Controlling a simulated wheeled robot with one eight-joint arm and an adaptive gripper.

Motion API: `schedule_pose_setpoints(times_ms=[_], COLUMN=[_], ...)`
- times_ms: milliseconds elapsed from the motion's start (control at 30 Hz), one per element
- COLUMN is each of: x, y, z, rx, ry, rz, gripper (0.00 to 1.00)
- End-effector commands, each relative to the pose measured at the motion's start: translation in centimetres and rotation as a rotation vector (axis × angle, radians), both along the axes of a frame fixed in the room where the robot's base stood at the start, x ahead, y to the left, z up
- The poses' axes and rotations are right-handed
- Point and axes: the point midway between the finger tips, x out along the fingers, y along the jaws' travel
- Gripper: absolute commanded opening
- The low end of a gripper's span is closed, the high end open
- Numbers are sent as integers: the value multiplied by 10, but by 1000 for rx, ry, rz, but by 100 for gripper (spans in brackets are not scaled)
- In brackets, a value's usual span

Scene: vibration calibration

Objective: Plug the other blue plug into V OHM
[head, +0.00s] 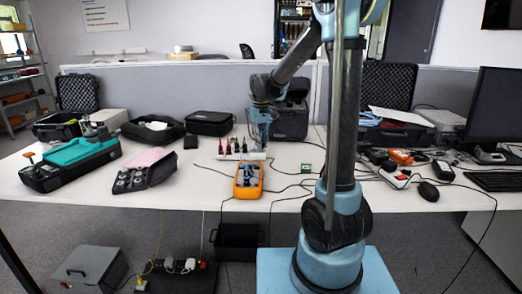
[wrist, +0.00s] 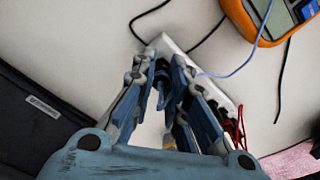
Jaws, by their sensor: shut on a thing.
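My gripper (head: 261,141) reaches down over the white holder strip (head: 231,156) on the table. In the wrist view my gripper (wrist: 168,72) is shut on a dark blue plug (wrist: 161,88) between its fingers. The holder strip (wrist: 165,43) lies beneath the fingers; whether the plug is clear of it cannot be told. The orange multimeter (head: 237,181) lies in front of the strip, and its corner shows at the upper right of the wrist view (wrist: 247,22). A blue lead (wrist: 251,58) runs to the meter. The V OHM socket is too small to make out.
Several red and black leads (head: 234,146) stand in the strip, left of my gripper. A black case (head: 290,121) stands close behind it. Loose black cables cross the table to the right.

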Motion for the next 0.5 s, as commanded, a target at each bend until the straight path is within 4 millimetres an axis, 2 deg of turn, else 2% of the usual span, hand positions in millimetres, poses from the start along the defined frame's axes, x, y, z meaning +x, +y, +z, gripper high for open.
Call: schedule_pose_setpoints(times_ms=[500], x=[0], y=[0], z=[4], rx=[0], ry=[0], rz=[0], gripper=[0])
